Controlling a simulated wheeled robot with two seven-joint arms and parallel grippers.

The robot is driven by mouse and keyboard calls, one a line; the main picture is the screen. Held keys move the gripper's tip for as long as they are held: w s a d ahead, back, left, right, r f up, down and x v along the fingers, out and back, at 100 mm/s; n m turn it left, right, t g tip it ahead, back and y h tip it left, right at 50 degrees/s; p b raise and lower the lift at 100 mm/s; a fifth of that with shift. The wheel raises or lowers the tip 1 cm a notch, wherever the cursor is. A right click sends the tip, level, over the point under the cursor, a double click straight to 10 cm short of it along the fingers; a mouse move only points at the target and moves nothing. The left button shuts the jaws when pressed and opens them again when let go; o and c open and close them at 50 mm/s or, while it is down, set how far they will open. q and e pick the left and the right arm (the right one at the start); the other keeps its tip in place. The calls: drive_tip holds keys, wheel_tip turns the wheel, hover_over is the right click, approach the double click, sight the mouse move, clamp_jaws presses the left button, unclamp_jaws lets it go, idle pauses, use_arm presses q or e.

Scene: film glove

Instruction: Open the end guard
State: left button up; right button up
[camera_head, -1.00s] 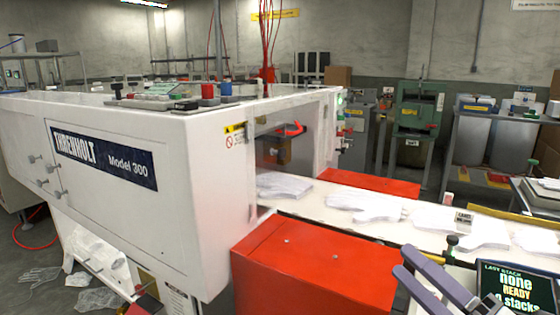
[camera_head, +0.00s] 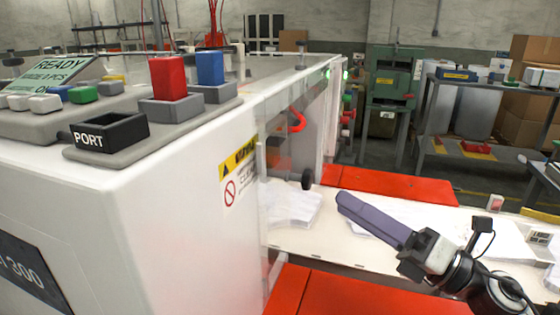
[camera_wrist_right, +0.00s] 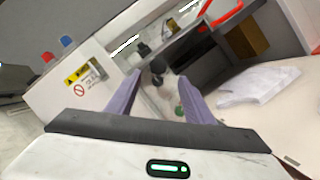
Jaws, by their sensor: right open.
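The end guard (camera_head: 272,212) looks like a clear panel at the open end of the white machine, beside the warning label. Its edges are hard to make out. A dark round knob (camera_head: 307,180) stands out at this end. In the right wrist view the knob (camera_wrist_right: 157,67) appears between the two purple fingertips, farther from the camera. My right gripper (camera_head: 343,203) is open and empty, just right of the knob and apart from it in the head view. It also shows in the right wrist view (camera_wrist_right: 158,80), with its fingers spread. My left gripper is out of view.
White gloves (camera_head: 290,206) lie on the pale conveyor (camera_head: 330,248) under my right gripper. Red covers flank it, one in front (camera_head: 350,292) and one behind (camera_head: 385,184). A control panel with a red block (camera_head: 167,77) and a port holder (camera_head: 110,132) tops the machine.

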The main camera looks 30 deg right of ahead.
sight(312, 183)
drive_tip(key=w+r, duration=0.1)
drive_tip(key=w+a+p, duration=0.1)
drive_tip(key=shift+w+a+r, duration=0.3)
drive_tip(key=shift+r, duration=0.05)
drive_tip(key=p+x, duration=0.1)
drive_tip(key=x, duration=0.4)
drive_tip(key=shift+w+f, duration=0.1)
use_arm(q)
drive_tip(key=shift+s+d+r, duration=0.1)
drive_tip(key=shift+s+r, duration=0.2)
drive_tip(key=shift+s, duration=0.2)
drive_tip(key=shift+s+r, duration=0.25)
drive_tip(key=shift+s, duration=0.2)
use_arm(e)
drive_tip(key=shift+w+a, duration=0.25)
drive_tip(key=shift+w, duration=0.25)
clamp_jaws()
use_arm(q)
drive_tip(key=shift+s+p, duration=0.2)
drive_tip(key=shift+p, duration=0.1)
